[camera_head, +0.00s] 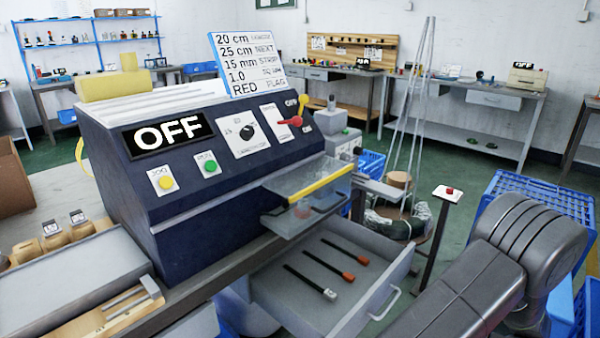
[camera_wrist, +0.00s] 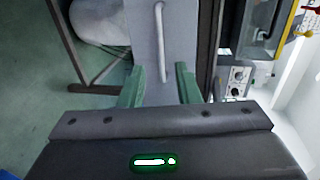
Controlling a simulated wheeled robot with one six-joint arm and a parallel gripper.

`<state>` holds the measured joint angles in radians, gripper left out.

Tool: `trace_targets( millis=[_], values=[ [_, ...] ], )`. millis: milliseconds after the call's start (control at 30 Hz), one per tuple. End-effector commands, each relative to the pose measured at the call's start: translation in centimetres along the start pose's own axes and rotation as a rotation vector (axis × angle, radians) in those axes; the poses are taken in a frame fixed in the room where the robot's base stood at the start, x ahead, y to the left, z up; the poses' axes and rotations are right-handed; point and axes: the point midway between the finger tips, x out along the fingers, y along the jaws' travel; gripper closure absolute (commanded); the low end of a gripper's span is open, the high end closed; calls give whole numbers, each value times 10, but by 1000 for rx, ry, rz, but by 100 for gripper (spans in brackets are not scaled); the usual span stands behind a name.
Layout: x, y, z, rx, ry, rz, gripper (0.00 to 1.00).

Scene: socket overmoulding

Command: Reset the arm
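My arm shows at the lower right of the head view, but my gripper is not visible there. In the wrist view my gripper (camera_wrist: 160,80) has two green fingers standing apart, with nothing held between them. Past the fingers is a grey drawer front with a pale bar handle (camera_wrist: 158,40), lined up with the gap. In the head view the drawer (camera_head: 345,322) is pulled open below the machine, and its handle (camera_head: 385,304) is clear of any gripper. Several dark strips with red or white ends, such as a white-ended one (camera_head: 310,283), lie in the drawer.
The dark blue machine (camera_head: 190,205) shows an OFF display (camera_head: 167,134), with a sign (camera_head: 247,64) on top. A red button on a stand (camera_head: 448,192) and a blue crate (camera_head: 545,200) are near my arm. A cable coil (camera_head: 397,222) sits behind the drawer.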

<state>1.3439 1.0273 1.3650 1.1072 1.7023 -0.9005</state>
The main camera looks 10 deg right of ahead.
Motion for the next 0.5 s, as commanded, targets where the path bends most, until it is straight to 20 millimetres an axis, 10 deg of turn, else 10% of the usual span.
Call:
trace_targets(
  millis=[500],
  values=[
    [81, 0, 0, 0, 0, 0, 70]
  ],
)
